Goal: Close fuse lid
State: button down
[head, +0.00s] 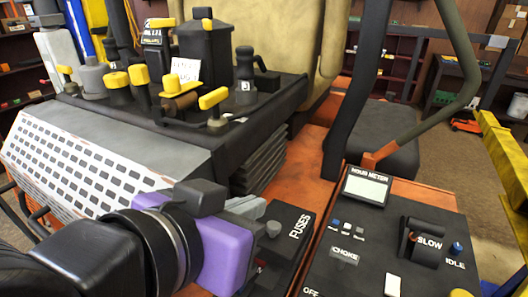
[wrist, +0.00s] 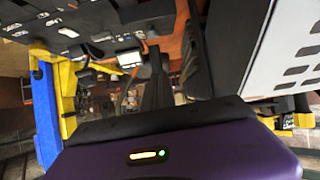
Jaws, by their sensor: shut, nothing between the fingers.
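The black fuse lid (head: 290,228) with white "FUSES" lettering is at lower centre in the head view, left of the control panel. My gripper (head: 258,212), beyond my purple wrist housing, is shut and empty. It is just left of the lid and overlaps its left side in the picture. I cannot tell whether it touches the lid. My wrist hides part of the fuse box, so the lid's angle is hard to judge. In the wrist view my purple housing fills the bottom, and the lid cannot be made out clearly.
The control panel (head: 385,245) with the hour meter (head: 367,188), choke and a slow/idle lever (head: 422,242) is right of the lid. A lever console (head: 215,110) and a white slotted panel (head: 85,165) are left and behind. A yellow lift post (head: 505,150) stands at right.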

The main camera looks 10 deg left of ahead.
jog(key=p, duration=0.1)
send_over(274, 223)
jog(key=s, duration=0.1)
jog(key=f, duration=0.3)
jog(key=shift+s+a+f, duration=0.1)
jog(key=shift+a+f, duration=0.05)
jog(key=shift+a, duration=0.15)
jog(key=f, duration=0.3)
jog(key=shift+s+a+p, duration=0.1)
jog(key=shift+s+p, duration=0.2)
jog(key=shift+p, duration=0.1)
jog(key=shift+s+f, duration=0.1)
jog(key=shift+f, duration=0.5)
jog(key=shift+f, duration=0.1)
jog(key=shift+s+f+t+b, duration=0.25)
jog(key=shift+f+t+b, duration=0.25)
jog(key=shift+b, duration=0.65)
jog(key=s+f+t+b, duration=0.1)
jog(key=b, duration=0.2)
jog(key=f+h+b, duration=0.1)
jog(key=b, duration=0.1)
jog(key=shift+s+a+f+t+b, duration=0.3)
jog(key=shift+s+a+t+b, duration=0.05)
jog(key=shift+a+t+b, duration=0.05)
jog(key=shift+s+r, duration=0.1)
